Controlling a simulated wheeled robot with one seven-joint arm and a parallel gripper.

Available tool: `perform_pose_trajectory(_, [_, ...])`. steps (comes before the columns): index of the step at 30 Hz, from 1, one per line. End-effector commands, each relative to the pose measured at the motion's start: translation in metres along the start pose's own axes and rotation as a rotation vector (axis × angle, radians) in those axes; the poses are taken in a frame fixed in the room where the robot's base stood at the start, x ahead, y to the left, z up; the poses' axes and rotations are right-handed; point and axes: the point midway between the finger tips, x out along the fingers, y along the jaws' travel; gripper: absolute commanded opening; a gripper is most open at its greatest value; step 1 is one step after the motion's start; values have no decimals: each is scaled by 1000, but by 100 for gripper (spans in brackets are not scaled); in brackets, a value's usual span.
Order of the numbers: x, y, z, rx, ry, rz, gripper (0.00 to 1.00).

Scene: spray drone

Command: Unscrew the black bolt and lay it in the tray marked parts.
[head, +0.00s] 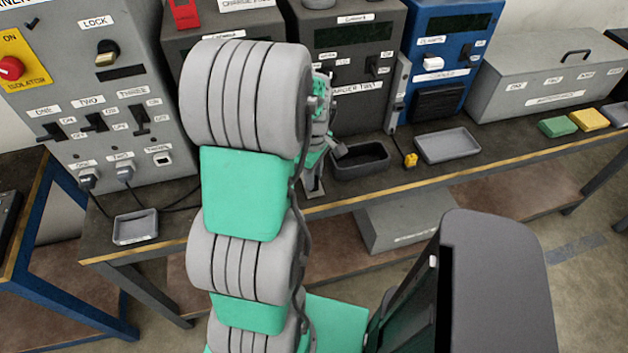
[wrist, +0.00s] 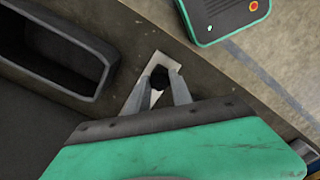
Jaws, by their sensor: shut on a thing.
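My gripper (wrist: 158,88) is shut on the black bolt (wrist: 159,76), whose dark head shows between the fingertips in the wrist view. The bolt is over a small pale plate (wrist: 174,70) on the bench. I cannot tell whether its thread is still in the plate. In the head view my arm hides the bolt and most of the gripper; the pale plate (head: 313,187) shows at the bench's front edge. A dark open tray (head: 360,160) stands just right of it and also shows in the wrist view (wrist: 88,47). I cannot read "parts" on any tray.
A grey tray (head: 447,146) lies farther right, and another small grey tray (head: 135,228) at the left. A yellow piece (head: 410,160) lies between the dark and grey trays. Labelled panels with switches (head: 100,85) line the bench's back. Green (head: 558,127) and yellow (head: 590,119) blocks lie right.

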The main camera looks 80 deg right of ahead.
Motion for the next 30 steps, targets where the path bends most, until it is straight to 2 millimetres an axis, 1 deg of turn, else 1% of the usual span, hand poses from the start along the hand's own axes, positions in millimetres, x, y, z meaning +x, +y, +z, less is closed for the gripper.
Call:
perform_pose_trajectory(1, [0, 0, 0, 0, 0, 0, 11])
perform_pose_trajectory(5, [0, 0, 0, 0, 0, 0, 0])
perform_pose_trajectory(14, [0, 0, 0, 0, 0, 0, 0])
perform_pose_trajectory(17, [-1, 0, 0, -56, 0, 0, 0])
perform_pose_trajectory(20, [-1, 0, 0, -240, 0, -1, 0])
perform_pose_trajectory(30, [-3, 0, 0, -955, 0, 0, 0])
